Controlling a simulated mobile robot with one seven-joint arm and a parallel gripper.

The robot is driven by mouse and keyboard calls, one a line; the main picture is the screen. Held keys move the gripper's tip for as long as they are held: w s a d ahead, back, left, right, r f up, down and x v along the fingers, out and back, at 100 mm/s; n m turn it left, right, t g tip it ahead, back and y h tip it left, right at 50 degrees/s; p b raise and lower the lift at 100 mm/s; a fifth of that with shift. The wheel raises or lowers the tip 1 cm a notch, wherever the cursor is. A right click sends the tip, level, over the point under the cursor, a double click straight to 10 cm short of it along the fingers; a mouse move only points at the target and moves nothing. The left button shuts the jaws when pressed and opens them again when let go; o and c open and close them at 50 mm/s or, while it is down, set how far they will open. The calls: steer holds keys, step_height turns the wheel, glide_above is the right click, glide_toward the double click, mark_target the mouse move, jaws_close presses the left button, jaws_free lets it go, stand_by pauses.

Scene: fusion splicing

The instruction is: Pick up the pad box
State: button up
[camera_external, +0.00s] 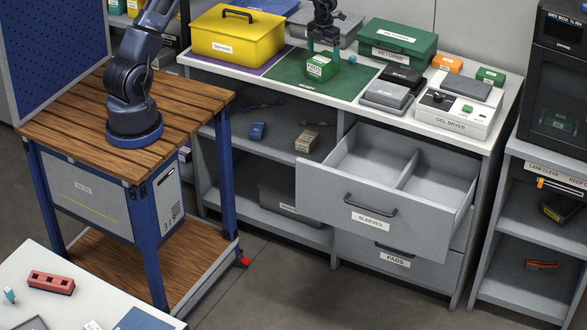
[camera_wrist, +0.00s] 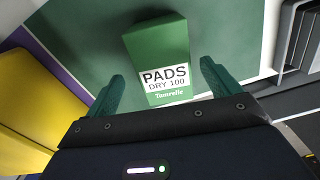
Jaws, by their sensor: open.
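The pad box (camera_external: 319,68) is a small green box with a white label, standing on the green mat (camera_external: 345,82) on the counter. In the wrist view the box (camera_wrist: 156,50) shows its label reading "PADS DRY 100". My gripper (camera_external: 323,48) is above the box in the external view, pointing down. In the wrist view my gripper (camera_wrist: 157,88) has its two green fingers apart, one on each side of the box's near end. Nothing is held between them. Whether the fingers touch the box cannot be told.
A yellow case (camera_external: 232,38) stands left of the mat. A green "RETURNS" case (camera_external: 397,45) stands behind right, and a grey device (camera_external: 387,94) sits to the right. The gel dryer (camera_external: 458,108) is further right. The "SLEEVES" drawer (camera_external: 375,200) stands pulled out below the counter.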

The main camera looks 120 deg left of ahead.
mark_target(324, 58)
steer(key=shift+w+d+f, duration=0.1)
steer(key=shift+f, duration=1.25)
steer(key=shift+w+d+f, duration=0.1)
steer(key=shift+f, duration=1.25)
steer(key=c, duration=1.1)
